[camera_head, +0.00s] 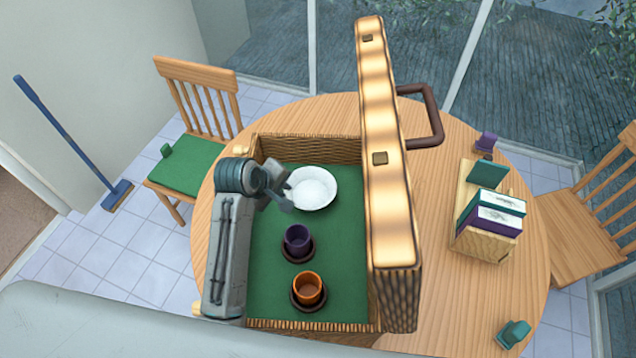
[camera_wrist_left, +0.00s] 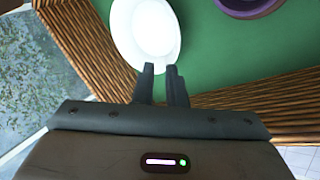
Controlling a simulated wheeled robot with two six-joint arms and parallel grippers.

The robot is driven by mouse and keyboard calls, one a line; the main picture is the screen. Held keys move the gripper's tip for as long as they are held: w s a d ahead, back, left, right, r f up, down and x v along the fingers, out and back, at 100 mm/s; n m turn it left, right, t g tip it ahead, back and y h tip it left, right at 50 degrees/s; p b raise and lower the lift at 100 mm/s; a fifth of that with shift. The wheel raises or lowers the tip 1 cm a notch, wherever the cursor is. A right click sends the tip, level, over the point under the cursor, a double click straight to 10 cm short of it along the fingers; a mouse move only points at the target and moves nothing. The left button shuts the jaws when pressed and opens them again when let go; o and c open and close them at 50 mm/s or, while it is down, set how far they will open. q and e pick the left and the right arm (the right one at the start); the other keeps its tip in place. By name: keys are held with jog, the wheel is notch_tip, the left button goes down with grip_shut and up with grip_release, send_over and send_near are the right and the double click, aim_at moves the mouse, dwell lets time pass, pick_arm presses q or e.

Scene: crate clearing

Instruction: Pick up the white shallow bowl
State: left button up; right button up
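The white shallow bowl (camera_head: 314,188) lies on the green lining at the far end of the open wicker crate (camera_head: 305,148). It also shows at the top of the left wrist view (camera_wrist_left: 146,30). My left gripper (camera_head: 286,194) is over the crate at the bowl's left edge. In the left wrist view its two fingers (camera_wrist_left: 161,72) are a small gap apart, with their tips at the bowl's rim. I cannot tell whether they touch it. My right gripper is not in view.
A purple cup (camera_head: 298,238) and an orange cup (camera_head: 309,286) stand on dark saucers nearer in the crate. The raised lid (camera_head: 388,190) blocks the crate's right side. Boxes in a wooden holder (camera_head: 484,243) stand on the round table (camera_head: 450,318) at right.

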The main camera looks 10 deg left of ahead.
aim_at(297, 205)
pick_arm(q)
jog(key=shift+n+g, duration=0.4)
jog(key=shift+g, duration=0.2)
jog(key=f, duration=0.1)
jog(key=d+f+p, duration=0.1)
jog(key=f, duration=0.1)
jog(key=d+f, duration=0.1)
jog(key=f, duration=0.1)
jog(key=shift+s+f, duration=0.1)
jog(key=p+x, duration=0.3)
jog(key=x, duration=0.1)
jog(key=shift+f, duration=0.2)
jog(key=shift+w+d+f, duration=0.1)
jog(key=shift+w+f, duration=0.3)
jog(key=shift+f, duration=0.05)
grip_shut()
